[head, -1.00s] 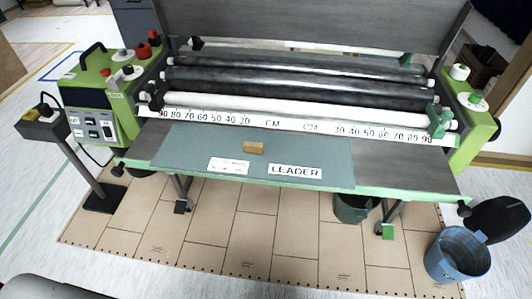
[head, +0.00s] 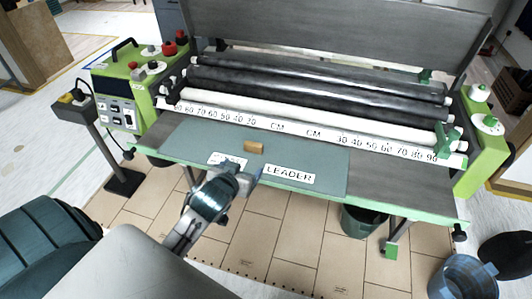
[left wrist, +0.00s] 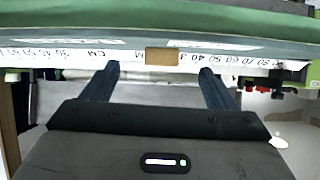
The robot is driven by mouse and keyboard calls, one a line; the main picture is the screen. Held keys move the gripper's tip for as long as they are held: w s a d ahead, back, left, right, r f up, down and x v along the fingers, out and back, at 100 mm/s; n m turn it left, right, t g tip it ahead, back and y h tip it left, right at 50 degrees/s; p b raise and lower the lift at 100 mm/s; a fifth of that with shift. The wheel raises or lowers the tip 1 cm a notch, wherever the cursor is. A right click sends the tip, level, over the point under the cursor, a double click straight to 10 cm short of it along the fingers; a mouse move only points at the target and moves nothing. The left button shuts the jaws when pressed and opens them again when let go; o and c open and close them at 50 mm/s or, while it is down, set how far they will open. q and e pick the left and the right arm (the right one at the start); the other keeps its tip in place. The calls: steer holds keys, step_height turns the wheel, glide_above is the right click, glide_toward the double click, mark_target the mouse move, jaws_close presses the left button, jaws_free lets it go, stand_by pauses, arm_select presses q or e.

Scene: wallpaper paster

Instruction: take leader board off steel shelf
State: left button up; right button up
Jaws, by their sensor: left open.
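The leader board (head: 320,165) is a flat teal panel with a "LEADER" label and a small wooden block handle (head: 254,147). It lies on the dark grey steel shelf (head: 400,187) at the front of the machine. My left gripper (head: 248,172) is open and empty, over or close to the board's front part, near the block. In the left wrist view the block (left wrist: 160,55) shows between and beyond the two open fingers (left wrist: 158,70), with the board (left wrist: 270,45) seen nearly edge-on. I cannot tell whether the fingers touch the board. My right gripper is out of view.
Black and white rollers (head: 320,85) and a centimetre ruler strip (head: 296,130) lie behind the shelf. A green control box (head: 125,90) stands at the left. A blue bucket (head: 462,278) is on the floor at right. The shelf's right part is bare.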

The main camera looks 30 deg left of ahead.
mark_target(253, 145)
arm_select(q)
steer(key=w+r, duration=0.1)
steer(key=w+a+r+t, duration=0.1)
steer(key=shift+w, duration=0.3)
steer(key=x, duration=0.4)
steer(key=shift+w+f+p, duration=0.1)
steer(key=shift+w+p, duration=0.25)
steer(key=shift+w+a+f, duration=0.2)
steer(key=shift+w, duration=0.25)
steer(key=p+x, duration=0.1)
steer(key=x, duration=0.3)
steer(key=shift+w+a+f, duration=0.15)
steer(key=shift+f, duration=0.1)
steer(key=shift+c, duration=1.1)
steer(key=c, duration=1)
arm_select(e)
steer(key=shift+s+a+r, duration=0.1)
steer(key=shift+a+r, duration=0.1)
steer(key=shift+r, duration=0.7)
arm_select(q)
steer(key=shift+r, duration=0.1)
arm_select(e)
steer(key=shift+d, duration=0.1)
